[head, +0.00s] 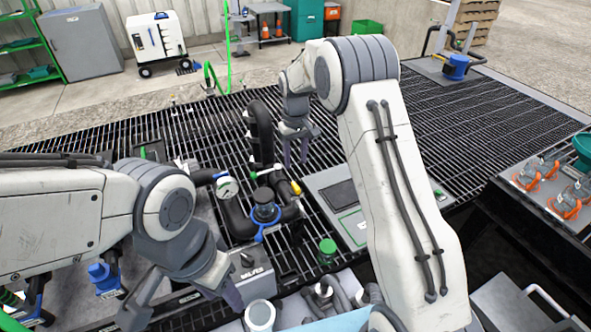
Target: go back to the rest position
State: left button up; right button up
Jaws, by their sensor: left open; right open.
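My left gripper (182,304) is low at the front left. Its two fingers are spread wide and nothing shows between them. A grey box (252,282) is just right of its right finger. My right arm reaches up from the front right, and its gripper (296,152) points down above the grated table (345,158). Its fingers are apart and empty, to the right of a black pipe loop (262,130). I cannot tell its exact height above the grate.
A black manifold with a round gauge (226,188) and a blue-ringed fitting (264,213) stands between the grippers. A green-capped bottle (327,247) and a white cup (260,316) are in front. The grate at right is largely clear.

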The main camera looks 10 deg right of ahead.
jog(key=shift+r, duration=0.25)
jog(key=s+a+r+n, duration=0.1)
jog(key=s+a+r, duration=0.45)
jog(key=s, duration=0.35)
jog(key=s+a+r+n, duration=0.2)
jog(key=s+a+r, duration=0.2)
jog(key=s+a, duration=0.4)
jog(key=s+d+n+y, duration=0.1)
jog(key=s, duration=2)
jog(key=shift+s+d+f+n, duration=0.15)
jog(key=shift+d+f+n, duration=0.05)
jog(key=shift+d+n, duration=0.2)
